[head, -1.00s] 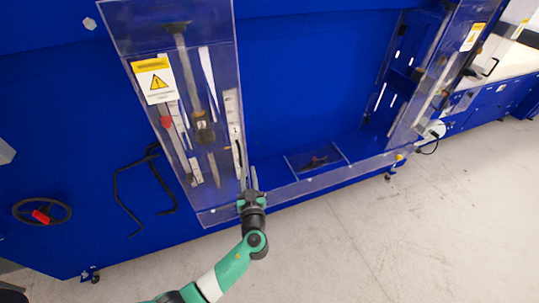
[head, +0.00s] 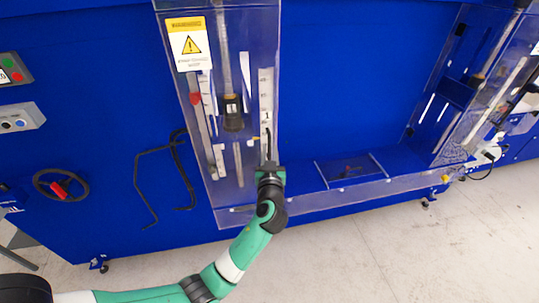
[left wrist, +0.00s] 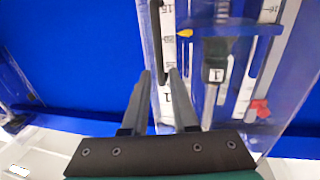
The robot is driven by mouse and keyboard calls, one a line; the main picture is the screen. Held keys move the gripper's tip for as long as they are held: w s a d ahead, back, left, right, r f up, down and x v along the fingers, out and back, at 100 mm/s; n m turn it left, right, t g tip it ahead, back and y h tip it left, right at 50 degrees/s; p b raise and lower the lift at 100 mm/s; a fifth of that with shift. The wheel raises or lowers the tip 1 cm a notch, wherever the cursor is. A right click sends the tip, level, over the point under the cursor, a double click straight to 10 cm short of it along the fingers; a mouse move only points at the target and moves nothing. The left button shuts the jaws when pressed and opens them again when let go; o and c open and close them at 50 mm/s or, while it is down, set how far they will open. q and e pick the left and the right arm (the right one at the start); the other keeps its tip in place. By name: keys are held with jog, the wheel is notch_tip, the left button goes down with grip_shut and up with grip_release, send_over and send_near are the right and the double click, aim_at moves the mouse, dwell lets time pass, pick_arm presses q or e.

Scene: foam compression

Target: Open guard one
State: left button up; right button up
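Guard one appears to be the clear panel (head: 205,150) at the left of the blue machine, with a yellow warning label (head: 189,43). It stands across the scales behind it and looks closed. A thin black handle (left wrist: 156,40) runs along the guard's edge in the left wrist view; it also shows in the head view (head: 268,143). My left gripper (left wrist: 161,72) is at the lower end of this handle, its two fingers apart. The handle's end lies between or just beyond the fingertips; I cannot tell whether they touch it. My right gripper is not in view.
A second clear guard (head: 505,90) stands at the right of the machine. A handwheel (head: 61,185) and bent black rods (head: 146,180) are on the left front. A low clear ledge (head: 370,188) runs along the bottom. The floor (head: 400,255) in front is clear.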

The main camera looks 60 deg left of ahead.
aim_at(270, 143)
pick_arm(q)
jog(key=x, duration=0.4)
jog(key=shift+w+a+r, duration=0.1)
jog(key=shift+w+a, duration=0.05)
jog(key=shift+a, duration=0.2)
grip_shut()
dwell(1.1)
